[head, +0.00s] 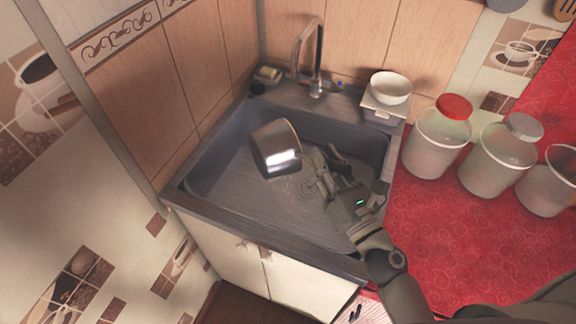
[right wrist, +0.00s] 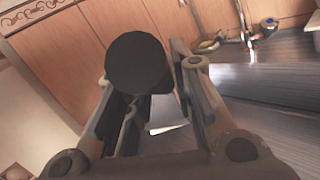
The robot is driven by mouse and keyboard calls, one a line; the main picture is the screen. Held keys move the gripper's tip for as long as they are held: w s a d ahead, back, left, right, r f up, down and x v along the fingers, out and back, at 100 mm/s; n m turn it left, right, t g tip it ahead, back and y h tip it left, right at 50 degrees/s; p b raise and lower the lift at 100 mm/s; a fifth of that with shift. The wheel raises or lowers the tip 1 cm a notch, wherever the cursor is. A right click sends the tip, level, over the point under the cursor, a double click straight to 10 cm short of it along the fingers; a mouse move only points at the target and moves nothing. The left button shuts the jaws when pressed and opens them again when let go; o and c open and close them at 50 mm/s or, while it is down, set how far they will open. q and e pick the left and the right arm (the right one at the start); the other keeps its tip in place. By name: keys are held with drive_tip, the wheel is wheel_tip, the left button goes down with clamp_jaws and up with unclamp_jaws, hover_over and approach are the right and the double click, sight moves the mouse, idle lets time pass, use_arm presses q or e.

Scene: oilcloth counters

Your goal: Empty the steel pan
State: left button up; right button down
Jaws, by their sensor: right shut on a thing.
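The steel pan (head: 277,148) is over the sink basin (head: 225,150) in the head view, strongly tilted, with its shiny side facing me. Its inside is not clearly visible, so I cannot tell what it holds. My right gripper (head: 318,172) is just right of the pan, over the basin, and is shut on it. In the right wrist view, a dark rounded part (right wrist: 138,63), apparently the pan's handle, sits between the fingers (right wrist: 155,95). Faint pale specks show on the basin floor below the pan. My left gripper is not in view.
A tall faucet (head: 308,55) stands behind the basin. A white bowl on a small scale (head: 390,88) is at the back right corner. Lidded jars (head: 437,140) stand on the red counter (head: 440,225). A soap dish (head: 268,75) is at the back left.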

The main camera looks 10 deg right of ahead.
drive_tip(key=shift+w+d+r+m, duration=0.1)
drive_tip(key=shift+w+d+m, duration=0.05)
drive_tip(key=shift+d+m, duration=0.15)
drive_tip(key=shift+w+d+m, duration=0.25)
drive_tip(key=shift+d+m, duration=0.25)
drive_tip(key=shift+d, duration=0.15)
drive_tip(key=shift+w+d+f+m+h, duration=0.25)
drive_tip(key=shift+d+m+h, duration=0.15)
drive_tip(key=shift+d+m, duration=0.3)
drive_tip(key=w+d+f+m+h, duration=0.1)
drive_tip(key=w+d+f+m, duration=0.1)
drive_tip(key=d+f+m, duration=0.4)
drive_tip(key=d+m, duration=0.1)
drive_tip(key=m, duration=0.2)
drive_tip(key=shift+d+h, duration=0.25)
drive_tip(key=shift+h, duration=0.15)
idle(0.8)
drive_tip(key=shift+w, duration=0.1)
idle(0.8)
